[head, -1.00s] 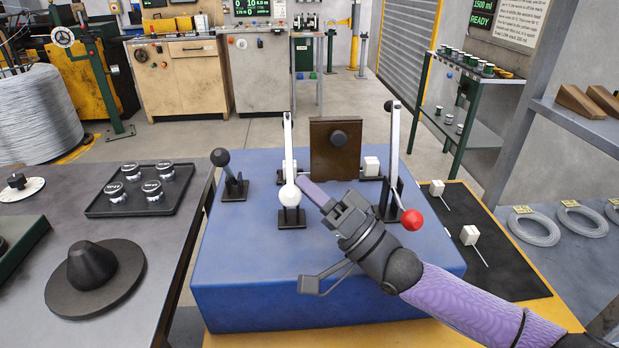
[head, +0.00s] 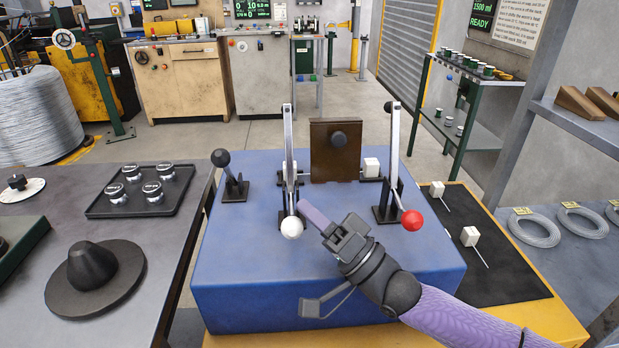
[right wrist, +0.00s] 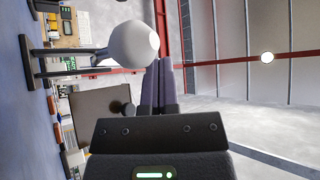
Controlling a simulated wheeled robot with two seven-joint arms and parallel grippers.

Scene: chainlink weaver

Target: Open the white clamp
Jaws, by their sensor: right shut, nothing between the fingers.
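The white clamp (head: 288,150) stands on the blue machine top as an upright metal lever. Its white ball knob (head: 292,227) hangs low at the front, and the knob also shows large in the right wrist view (right wrist: 133,45). My right gripper (head: 308,208) is shut and empty, its purple fingers just right of the white knob. In the right wrist view the fingers (right wrist: 160,85) are together beside the ball; whether they touch it I cannot tell. A similar clamp with a red knob (head: 412,220) stands to the right. My left gripper is not in view.
A black-knobbed lever (head: 229,175) stands on the blue block (head: 240,255) to the left. A brown plate (head: 335,165) with a dark knob stands behind, between the clamps. A black mat (head: 505,270) with white cubes lies to the right.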

